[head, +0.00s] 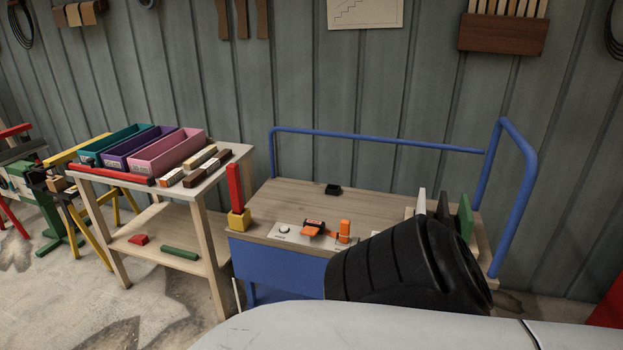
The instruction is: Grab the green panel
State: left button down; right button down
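The green panel (465,217) stands upright at the right end of the blue-framed bench. It is the rightmost of three thin panels, beside a dark panel (444,207) and a white panel (421,201). They stand in what looks like a light wooden rack (482,243). A black ribbed shape in front hides the lower parts of the panels and much of the rack. Neither of my grippers shows in the head view.
The bench (299,197) has a blue rail (380,138) behind and a taller one (514,200) at right. An orange tool (318,229) and a yellow block (239,219) sit near its front edge. A wooden shelf table with bins (168,152) stands left.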

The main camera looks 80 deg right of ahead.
aim_at(465, 222)
jog(key=z, duration=0.1)
jog(key=i, duration=0.35)
jog(key=z, duration=3.75)
jog(key=i, duration=0.7)
jog(key=u, duration=0.25)
